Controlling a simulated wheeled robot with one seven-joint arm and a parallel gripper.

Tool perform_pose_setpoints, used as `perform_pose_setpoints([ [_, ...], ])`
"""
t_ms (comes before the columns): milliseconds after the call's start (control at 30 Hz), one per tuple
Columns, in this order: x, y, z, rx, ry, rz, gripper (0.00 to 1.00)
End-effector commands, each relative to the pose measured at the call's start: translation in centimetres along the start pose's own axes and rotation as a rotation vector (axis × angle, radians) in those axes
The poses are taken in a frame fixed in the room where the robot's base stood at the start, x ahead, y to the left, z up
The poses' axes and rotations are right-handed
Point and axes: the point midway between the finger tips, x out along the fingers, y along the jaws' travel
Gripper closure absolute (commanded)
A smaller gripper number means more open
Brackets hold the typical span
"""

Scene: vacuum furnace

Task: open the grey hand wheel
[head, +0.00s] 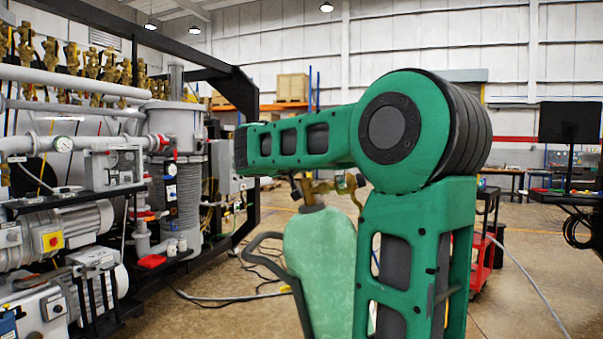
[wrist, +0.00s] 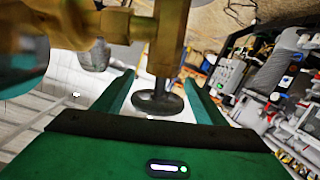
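In the wrist view, the grey hand wheel (wrist: 158,103) is a dark round disc on a short stem under a brass valve body (wrist: 165,38). My green gripper (wrist: 160,78) is open, with one finger on each side of the wheel. Narrow gaps seem to show between the wheel's rim and both fingers. In the head view, a pale green gas cylinder (head: 318,262) stands behind my arm, with brass fittings (head: 345,184) at its top. My arm covers part of the cylinder, and I cannot make out the wheel or my gripper there.
A furnace rig with pipes, pumps (head: 62,232) and a black frame (head: 245,130) fills the left. A dark curved handle (head: 262,240) is beside the cylinder. Cables (head: 225,297) lie on the floor. A red cart (head: 482,262) and a dark table stand at the right.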

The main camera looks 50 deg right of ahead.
Motion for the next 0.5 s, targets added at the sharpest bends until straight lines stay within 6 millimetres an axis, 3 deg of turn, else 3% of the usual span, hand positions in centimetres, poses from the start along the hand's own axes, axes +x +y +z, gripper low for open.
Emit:
perform_pose_setpoints([
  [267,-0.4,0.1,0.1,0.001,-0.001,0.001,0.35],
  [500,-3.6,0.0,0.0,0.002,-0.001,-0.001,0.35],
])
